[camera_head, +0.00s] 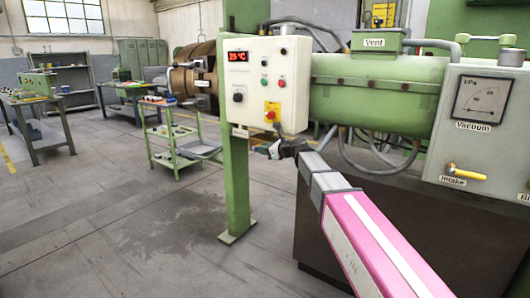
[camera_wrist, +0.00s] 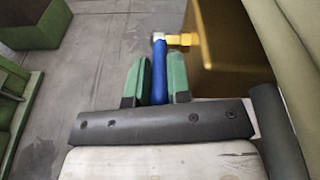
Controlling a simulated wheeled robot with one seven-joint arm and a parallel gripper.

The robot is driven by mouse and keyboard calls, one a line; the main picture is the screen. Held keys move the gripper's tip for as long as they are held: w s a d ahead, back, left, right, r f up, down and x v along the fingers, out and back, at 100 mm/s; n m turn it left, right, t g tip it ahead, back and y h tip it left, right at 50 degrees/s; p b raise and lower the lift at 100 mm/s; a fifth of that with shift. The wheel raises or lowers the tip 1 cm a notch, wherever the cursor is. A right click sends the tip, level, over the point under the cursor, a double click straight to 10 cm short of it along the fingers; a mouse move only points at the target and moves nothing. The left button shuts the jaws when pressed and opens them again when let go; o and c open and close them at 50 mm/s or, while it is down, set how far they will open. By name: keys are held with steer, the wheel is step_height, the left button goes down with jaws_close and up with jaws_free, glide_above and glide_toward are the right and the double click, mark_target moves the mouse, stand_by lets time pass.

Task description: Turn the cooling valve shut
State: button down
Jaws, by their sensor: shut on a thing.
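In the wrist view, the valve's blue lever handle (camera_wrist: 159,75) stands between the two green fingers of my gripper (camera_wrist: 159,80), which is shut on it. The handle's far end meets a brass valve fitting (camera_wrist: 180,40) that joins a brass-coloured surface (camera_wrist: 220,60). In the head view my arm reaches forward to my gripper (camera_head: 262,150), which is small there, below the white control box. The valve is hidden in the head view.
A white control box (camera_head: 265,85) shows 25 °C on a green post (camera_head: 236,185). A green barrel (camera_head: 375,90) and a grey vacuum panel (camera_head: 475,140) with a yellow intake lever (camera_head: 466,173) stand at right. A green cart (camera_head: 180,145) stands left; open floor lies in front.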

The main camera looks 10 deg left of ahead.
steer(key=shift+r, duration=0.15)
steer(key=c, duration=1.4)
jaws_free()
steer(key=shift+o, duration=0.2)
steer(key=v, duration=1)
steer(key=shift+s+d+r, duration=0.2)
steer(key=shift+d+r, duration=0.05)
steer(key=shift+r, duration=0.1)
